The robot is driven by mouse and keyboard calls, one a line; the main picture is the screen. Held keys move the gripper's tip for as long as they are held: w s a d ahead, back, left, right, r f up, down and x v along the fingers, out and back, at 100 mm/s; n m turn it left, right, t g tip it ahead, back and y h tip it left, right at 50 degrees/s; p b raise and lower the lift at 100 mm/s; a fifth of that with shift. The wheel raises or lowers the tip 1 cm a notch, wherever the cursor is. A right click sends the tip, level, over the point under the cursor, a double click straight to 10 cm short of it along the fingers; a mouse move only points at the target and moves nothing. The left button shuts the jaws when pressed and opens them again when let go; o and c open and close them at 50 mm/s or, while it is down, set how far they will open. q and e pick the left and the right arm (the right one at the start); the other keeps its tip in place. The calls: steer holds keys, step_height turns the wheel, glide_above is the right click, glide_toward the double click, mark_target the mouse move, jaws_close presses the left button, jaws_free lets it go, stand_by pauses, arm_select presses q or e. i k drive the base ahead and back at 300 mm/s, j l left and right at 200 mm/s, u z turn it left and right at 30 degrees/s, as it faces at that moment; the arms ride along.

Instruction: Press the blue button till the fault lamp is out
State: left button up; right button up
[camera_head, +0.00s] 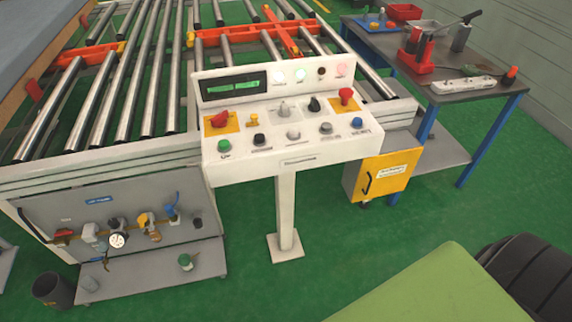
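The blue button (358,124) is at the right end of the lower row on the sloped white control panel (235,166). Nothing touches it. A row of small lamps runs along the panel's upright back. The rightmost is a pinkish-red lamp (342,70) that looks lit. Beside it is a dark lamp (321,72), then a pale green one (300,75) and a whitish one (278,77). The lamp labels are too small to read, so I cannot tell for certain which is the fault lamp. Neither of my grippers is in view.
The panel also holds a green button (223,145), a red knob (219,119) and a red mushroom button (346,95). A roller conveyor (150,80) stands behind. A tool table (450,92) is at the right, a yellow box (386,172) below the panel. Green floor lies in front.

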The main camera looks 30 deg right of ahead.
mark_target(356, 120)
steer(key=z, duration=1.4)
